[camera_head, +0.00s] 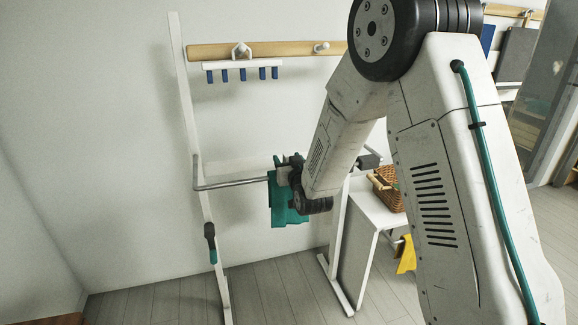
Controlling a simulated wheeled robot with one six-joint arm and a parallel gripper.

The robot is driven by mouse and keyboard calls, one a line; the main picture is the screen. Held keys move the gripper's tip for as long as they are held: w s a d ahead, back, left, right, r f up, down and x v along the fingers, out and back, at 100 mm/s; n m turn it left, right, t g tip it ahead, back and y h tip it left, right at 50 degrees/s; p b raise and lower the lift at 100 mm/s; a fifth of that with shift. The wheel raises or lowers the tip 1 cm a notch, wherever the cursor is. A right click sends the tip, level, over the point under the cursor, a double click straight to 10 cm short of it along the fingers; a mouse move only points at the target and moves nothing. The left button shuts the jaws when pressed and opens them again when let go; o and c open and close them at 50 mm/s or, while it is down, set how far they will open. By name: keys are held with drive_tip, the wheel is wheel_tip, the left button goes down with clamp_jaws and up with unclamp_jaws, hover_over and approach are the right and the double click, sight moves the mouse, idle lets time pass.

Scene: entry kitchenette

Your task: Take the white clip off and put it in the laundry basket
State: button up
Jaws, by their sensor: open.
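A teal cloth (288,211) hangs over a horizontal grey rail (235,183) of a white frame. My gripper (282,172) is at the cloth's top edge by the rail; its jaws are small and partly hidden by my wrist, and I take them as open. I cannot make out the white clip; it may be behind my gripper or wrist. A brown wicker basket (389,192), which looks like the laundry basket, stands to the right of my gripper on a white surface (374,217). My forearm hides part of its surroundings.
A wooden peg board (290,49) on the wall holds a white hanger bar (243,65) with several blue clips. A dark clip-like thing (210,236) with a teal end hangs on the left post (190,130). A yellow cloth (405,255) hangs below the basket. Floor between the posts is clear.

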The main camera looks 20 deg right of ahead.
drive_tip(key=shift+w, duration=0.8)
drive_tip(key=c, duration=1)
drive_tip(key=shift+c, duration=0.2)
drive_tip(key=shift+r, duration=0.1)
